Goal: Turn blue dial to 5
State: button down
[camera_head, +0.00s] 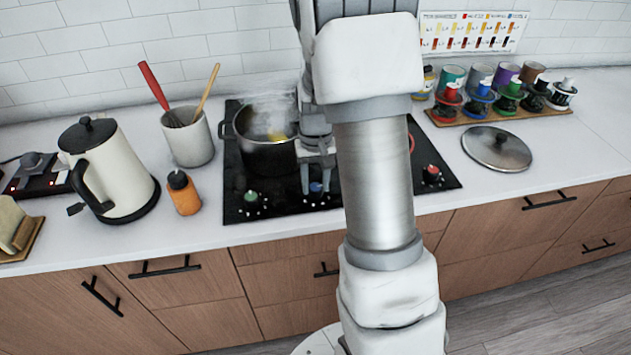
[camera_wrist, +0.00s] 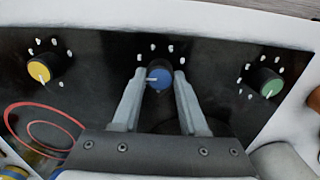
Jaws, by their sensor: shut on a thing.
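The blue dial (camera_wrist: 159,79) sits on the black hob panel between the two fingers of my gripper (camera_wrist: 158,77) in the wrist view. The fingers are closed on its sides. Its white pointer line points left in the wrist view, and white marks ring it; their numbers are too small to read. In the head view the blue dial (camera_head: 316,187) shows small at the hob's front edge, between the fingertips of my gripper (camera_head: 316,184).
A green dial (camera_wrist: 271,84) and a yellow dial (camera_wrist: 39,70) flank it on the panel. A steaming black pot (camera_head: 266,150) stands on the hob, close left of my gripper. A red dial (camera_head: 432,172), an orange bottle (camera_head: 184,193) and a lid (camera_head: 497,148) are nearby.

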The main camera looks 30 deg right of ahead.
aim_at(316, 187)
jog(key=m+p, duration=0.1)
jog(key=m, duration=0.4)
jog(key=shift+m, duration=0.3)
jog(key=m+p, duration=0.2)
jog(key=m, duration=0.3)
jog(key=shift+r, duration=0.1)
jog(key=m+p, duration=0.3)
jog(key=m, duration=0.2)
jog(key=shift+m, duration=0.4)
jog(key=m+p, duration=0.2)
jog(key=m, duration=0.3)
jog(key=shift+p, duration=0.3)
jog(key=shift+c, duration=2.2)
grip_release()
notch_tip(316, 187, up, 17)
jog(key=p, duration=0.1)
jog(key=shift+r+p, duration=0.15)
jog(key=shift+p, duration=0.2)
